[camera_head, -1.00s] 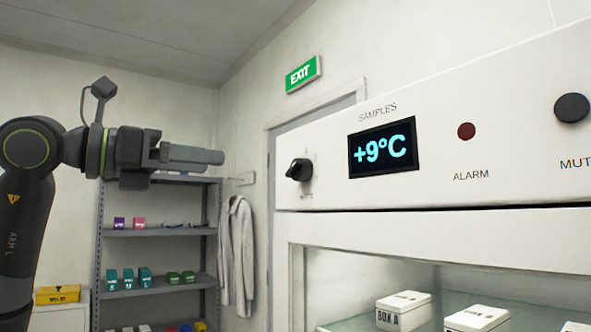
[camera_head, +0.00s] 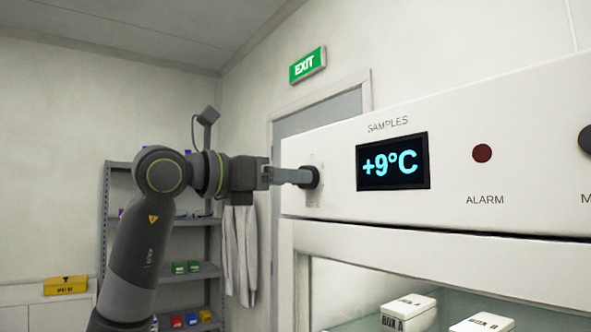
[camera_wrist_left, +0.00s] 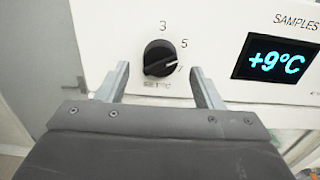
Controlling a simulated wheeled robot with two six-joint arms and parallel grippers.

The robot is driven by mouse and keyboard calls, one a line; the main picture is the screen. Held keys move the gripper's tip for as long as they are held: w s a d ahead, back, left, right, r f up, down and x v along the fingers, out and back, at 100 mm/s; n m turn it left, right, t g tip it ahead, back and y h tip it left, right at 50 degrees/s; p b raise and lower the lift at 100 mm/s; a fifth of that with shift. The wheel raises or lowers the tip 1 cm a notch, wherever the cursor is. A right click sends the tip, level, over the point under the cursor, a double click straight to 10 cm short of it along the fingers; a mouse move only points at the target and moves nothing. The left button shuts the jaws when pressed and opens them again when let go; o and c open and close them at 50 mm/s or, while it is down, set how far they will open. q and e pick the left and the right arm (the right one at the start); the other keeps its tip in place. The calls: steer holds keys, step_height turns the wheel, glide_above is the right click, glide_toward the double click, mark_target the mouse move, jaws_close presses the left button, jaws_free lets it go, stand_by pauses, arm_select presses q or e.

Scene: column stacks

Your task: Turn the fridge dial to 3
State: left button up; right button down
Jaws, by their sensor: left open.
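The fridge dial is a round black knob, seen in the left wrist view (camera_wrist_left: 160,58) with the numbers 3 above it, 5 at its upper right and 7 at its right. Its pale pointer mark faces right, on the 5-to-7 side. My left gripper (camera_wrist_left: 160,80) is open, with one finger on each side of the dial and a gap on both sides. In the head view my left gripper (camera_head: 297,177) reaches the dial (camera_head: 312,178) from the left and partly hides it. My right gripper is not in view.
The fridge panel has a display (camera_head: 392,162) reading +9°C, a red alarm lamp (camera_head: 482,153) and a dark knob (camera_head: 586,140) at the right edge. Below, white boxes (camera_head: 408,308) sit behind the glass. A shelf (camera_head: 190,222) and a hanging coat stand behind my arm.

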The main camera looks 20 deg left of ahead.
arm_select(q)
steer(key=shift+x, duration=1.3)
steer(key=shift+c, duration=0.2)
steer(key=c, duration=0.9)
steer(key=shift+n, duration=0.3)
steer(key=n+b, duration=0.2)
steer(key=n, duration=0.9)
steer(key=shift+s+r+b, duration=0.1)
steer(key=shift+b, duration=0.25)
steer(key=shift+d+n, duration=0.1)
steer(key=shift+n, duration=0.2)
